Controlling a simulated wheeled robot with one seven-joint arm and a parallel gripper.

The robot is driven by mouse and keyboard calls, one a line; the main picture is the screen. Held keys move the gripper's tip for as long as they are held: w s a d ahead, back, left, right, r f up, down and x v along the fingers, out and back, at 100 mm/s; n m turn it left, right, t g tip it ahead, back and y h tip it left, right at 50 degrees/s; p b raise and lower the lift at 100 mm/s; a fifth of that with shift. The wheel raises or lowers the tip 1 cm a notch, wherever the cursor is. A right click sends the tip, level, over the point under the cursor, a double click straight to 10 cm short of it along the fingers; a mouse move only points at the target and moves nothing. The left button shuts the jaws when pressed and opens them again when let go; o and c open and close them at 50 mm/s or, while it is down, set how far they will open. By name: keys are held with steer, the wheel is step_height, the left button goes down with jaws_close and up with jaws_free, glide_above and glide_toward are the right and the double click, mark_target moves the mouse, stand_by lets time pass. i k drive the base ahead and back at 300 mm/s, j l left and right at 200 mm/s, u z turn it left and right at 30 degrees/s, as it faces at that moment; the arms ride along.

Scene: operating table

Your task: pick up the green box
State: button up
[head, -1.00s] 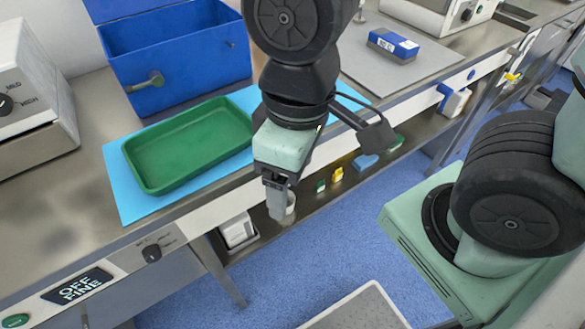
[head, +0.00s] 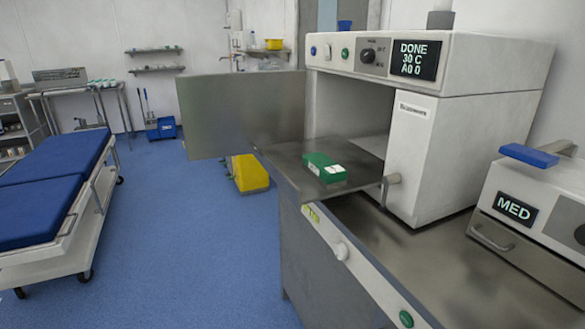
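A small green box (head: 322,166) with a white label on its side lies on the flat metal shelf (head: 300,178) in front of the open washer-like machine (head: 470,110). The box sits near the middle of the shelf, with clear metal around it. My gripper is not in this view, so its state and any contents are hidden.
The machine's metal door (head: 240,115) stands open to the left of the shelf. A unit marked MED (head: 516,208) stands at the right. A blue bed (head: 50,195) is at the left, with open blue floor (head: 190,240) between.

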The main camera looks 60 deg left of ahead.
mark_target(330, 174)
steer(key=u, duration=1.85)
